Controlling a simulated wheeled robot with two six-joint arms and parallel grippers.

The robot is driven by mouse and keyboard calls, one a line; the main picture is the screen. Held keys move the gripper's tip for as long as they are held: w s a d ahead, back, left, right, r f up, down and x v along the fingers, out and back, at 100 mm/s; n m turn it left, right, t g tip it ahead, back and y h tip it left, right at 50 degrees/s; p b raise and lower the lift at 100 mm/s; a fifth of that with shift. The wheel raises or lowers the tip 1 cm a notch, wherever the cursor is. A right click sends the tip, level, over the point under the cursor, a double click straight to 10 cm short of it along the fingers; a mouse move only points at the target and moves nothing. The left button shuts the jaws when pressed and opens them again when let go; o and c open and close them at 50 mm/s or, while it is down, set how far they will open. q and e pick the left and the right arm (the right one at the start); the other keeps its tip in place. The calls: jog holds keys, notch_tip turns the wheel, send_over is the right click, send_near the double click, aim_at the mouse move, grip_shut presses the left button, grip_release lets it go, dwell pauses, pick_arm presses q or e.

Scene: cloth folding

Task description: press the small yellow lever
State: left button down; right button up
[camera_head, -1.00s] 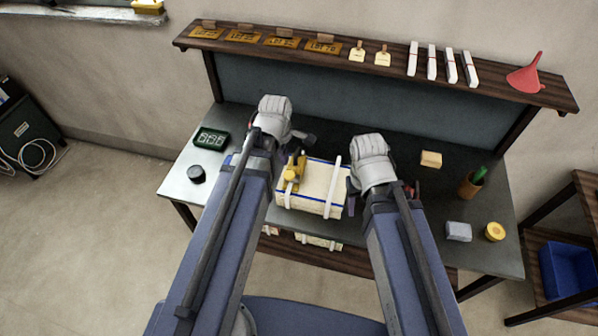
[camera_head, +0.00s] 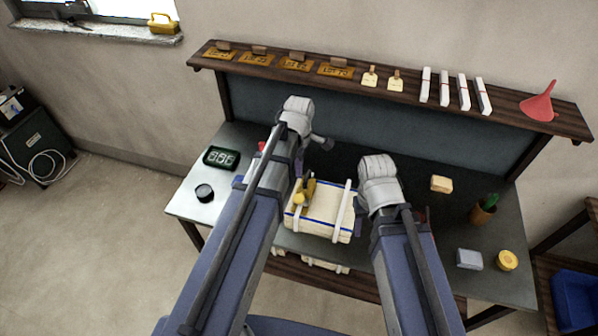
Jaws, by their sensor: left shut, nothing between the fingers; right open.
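A small yellow lever (camera_head: 304,193) sits on the upper left of a cream block-like bundle (camera_head: 325,213), by a white strap. The bundle has white straps and a blue line and lies near the table's front edge. My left gripper (camera_head: 299,165) is shut and empty, just beyond and above the lever; the arm largely hides its fingers, and I cannot tell whether it touches anything. My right gripper (camera_head: 360,215) is open beside the bundle's right side, its fingers mostly hidden behind the wrist.
A shelf (camera_head: 505,107) holds a red funnel (camera_head: 540,103).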

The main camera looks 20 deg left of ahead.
aim_at(297, 203)
pick_arm(q)
notch_tip(297, 203, down, 12)
jog(key=b, duration=1.1)
jog(key=shift+f+b, duration=0.25)
jog(key=shift+b, duration=0.1)
jog(key=shift+s+f+t+b, duration=0.55)
jog(key=shift+s+t+b, duration=0.1)
jog(key=shift+s+t, duration=0.05)
jog(key=shift+s+f+t+b, duration=0.45)
jog(key=shift+t+b, duration=0.2)
jog(key=shift+t, duration=0.05)
jog(key=shift+f+b, duration=0.25)
jog(key=shift+b, duration=0.05)
jog(key=shift+s+f+b, duration=0.35)
jog(key=shift+f+b, duration=0.15)
jog(key=shift+f, duration=0.05)
